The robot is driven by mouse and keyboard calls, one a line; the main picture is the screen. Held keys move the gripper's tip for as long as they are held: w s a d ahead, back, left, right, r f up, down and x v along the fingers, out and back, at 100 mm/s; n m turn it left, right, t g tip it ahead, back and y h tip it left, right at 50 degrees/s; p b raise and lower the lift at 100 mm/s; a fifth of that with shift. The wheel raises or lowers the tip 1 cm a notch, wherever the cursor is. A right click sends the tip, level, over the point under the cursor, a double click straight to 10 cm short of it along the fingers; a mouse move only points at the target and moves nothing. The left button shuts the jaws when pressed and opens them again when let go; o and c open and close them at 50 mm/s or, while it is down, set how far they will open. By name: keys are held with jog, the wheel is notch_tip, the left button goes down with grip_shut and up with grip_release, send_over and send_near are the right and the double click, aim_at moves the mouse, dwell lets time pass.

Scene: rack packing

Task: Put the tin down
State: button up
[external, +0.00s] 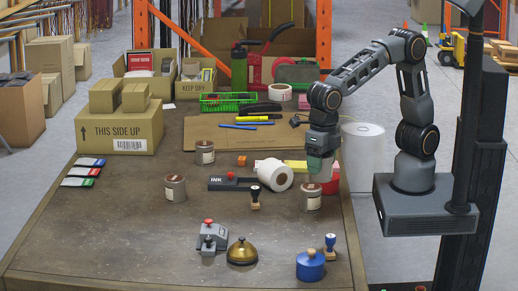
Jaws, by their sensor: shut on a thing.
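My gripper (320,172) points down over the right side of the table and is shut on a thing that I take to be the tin. The jaws and the hold are too small to make out.
The table's left front is clear.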

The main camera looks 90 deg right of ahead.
jog(key=n, duration=0.1)
jog(key=s+f+n, duration=0.1)
jog(key=shift+d+f+n, duration=0.1)
jog(key=shift+d+n, duration=0.25)
jog(key=shift+n, duration=0.05)
jog(key=shift+f+n, duration=0.1)
jog(key=shift+n, duration=0.6)
jog(key=shift+w+a+f, duration=0.1)
jog(key=shift+w+a, duration=0.05)
jog(key=shift+w, duration=0.15)
jog(key=shift+n, duration=0.3)
jog(key=w+a+f, duration=0.2)
jog(key=w+f, duration=0.1)
jog(key=w+a+f+p, duration=0.1)
jog(key=w+a+f, duration=0.1)
jog(key=w+f, duration=0.1)
jog(key=w+a+f, duration=0.3)
jog(key=w, duration=0.1)
jog(key=shift+w+p, duration=0.35)
jog(key=shift+w, duration=0.05)
jog(key=shift+w+a+f, duration=0.15)
jog(key=shift+f, duration=1.7)
jog(key=shift+f, duration=0.1)
